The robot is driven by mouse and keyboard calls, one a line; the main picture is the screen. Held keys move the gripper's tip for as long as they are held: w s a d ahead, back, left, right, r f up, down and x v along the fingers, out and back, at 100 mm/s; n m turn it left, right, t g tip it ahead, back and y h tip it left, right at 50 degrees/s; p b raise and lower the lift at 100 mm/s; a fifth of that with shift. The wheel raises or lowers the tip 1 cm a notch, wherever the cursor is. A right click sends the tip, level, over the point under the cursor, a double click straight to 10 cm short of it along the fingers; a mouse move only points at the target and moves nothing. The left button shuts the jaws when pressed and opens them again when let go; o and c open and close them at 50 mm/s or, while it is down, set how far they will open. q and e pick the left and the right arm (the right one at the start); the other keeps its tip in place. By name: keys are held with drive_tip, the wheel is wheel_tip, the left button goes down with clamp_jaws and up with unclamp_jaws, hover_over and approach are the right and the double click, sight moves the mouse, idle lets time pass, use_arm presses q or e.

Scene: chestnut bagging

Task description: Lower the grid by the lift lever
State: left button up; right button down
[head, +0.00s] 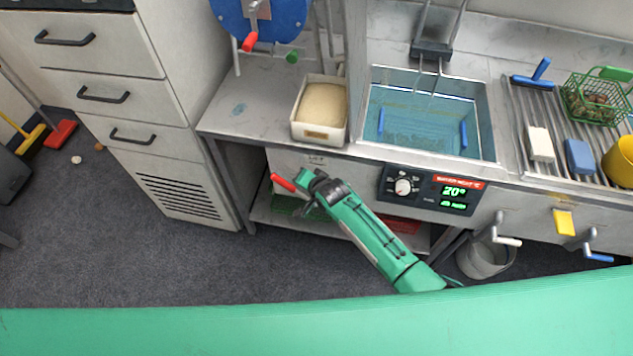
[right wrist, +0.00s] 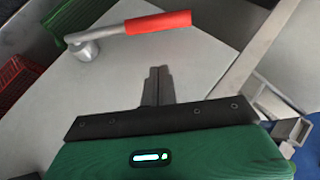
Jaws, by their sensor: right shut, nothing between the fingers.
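The lift lever, with its red grip (head: 283,183), sticks out from the cabinet front below a small label. In the right wrist view the lever (right wrist: 158,22) shows as a red grip on a grey metal arm, ahead of the fingers. My right gripper (head: 309,181) is close beside the lever in the head view. Its fingers (right wrist: 158,86) are shut and empty, apart from the red grip. The grid is hard to make out in the water of the metal basin (head: 487,120); its height is unclear. My left gripper is not in view.
A control panel (head: 425,190) reads 20°. A white bin (head: 298,130) of pale contents stands left of the basin. Right of it are a green basket (head: 590,98), a white block (head: 540,143) and a blue block (head: 580,156). The floor at left is mostly clear.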

drive_tip(key=v, duration=0.7)
drive_tip(key=shift+b, duration=0.35)
drive_tip(key=shift+s, duration=0.1)
